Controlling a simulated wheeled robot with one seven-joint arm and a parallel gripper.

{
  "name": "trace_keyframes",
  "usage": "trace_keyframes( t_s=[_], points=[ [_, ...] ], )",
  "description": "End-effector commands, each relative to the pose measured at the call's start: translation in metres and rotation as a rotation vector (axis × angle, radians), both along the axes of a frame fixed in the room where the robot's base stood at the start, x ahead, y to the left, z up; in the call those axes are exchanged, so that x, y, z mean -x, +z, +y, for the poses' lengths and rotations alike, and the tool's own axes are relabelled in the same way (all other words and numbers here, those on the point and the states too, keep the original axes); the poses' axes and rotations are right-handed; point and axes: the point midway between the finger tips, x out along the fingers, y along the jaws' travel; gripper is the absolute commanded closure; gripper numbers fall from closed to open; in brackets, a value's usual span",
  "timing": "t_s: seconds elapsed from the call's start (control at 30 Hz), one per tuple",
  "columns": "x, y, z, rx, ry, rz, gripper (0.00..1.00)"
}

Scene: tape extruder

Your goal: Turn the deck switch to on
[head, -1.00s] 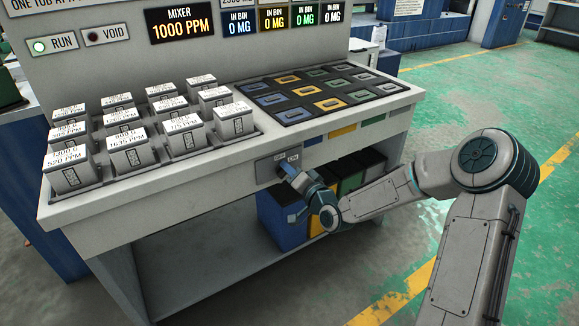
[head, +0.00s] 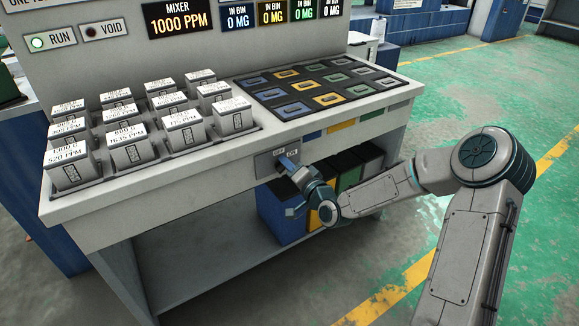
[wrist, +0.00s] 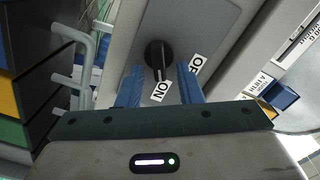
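The deck switch is a black round knob (wrist: 155,54) with a raised grip on a grey plate (wrist: 198,22). In the wrist view its grip points down the picture, towards the ON label (wrist: 160,92). The OFF label (wrist: 196,65) lies to the right, partly behind a finger. In the head view the switch plate (head: 262,165) is on the bench's front face, and my gripper hides most of the knob. My gripper (wrist: 160,70) is open, with one blue finger on each side of the knob's lower part. I cannot tell whether the fingers touch it.
The bench top (head: 95,199) overhangs the plate and carries several labelled grey blocks and a dark tray of coloured slots (head: 325,98). Blue (head: 278,217), yellow and green bins stand on the shelf below. Open floor (head: 460,90) lies to the right.

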Motion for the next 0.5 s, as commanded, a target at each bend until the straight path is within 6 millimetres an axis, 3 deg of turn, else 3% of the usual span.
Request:
trace_keyframes(
  t_s=[0.27,0.5],
  points=[
    [0.004,0.001,-0.005,0.0,-0.004,-0.001,0.67],
    [0.039,0.003,-0.029,0.001,-0.004,0.0,0.67]
  ],
)
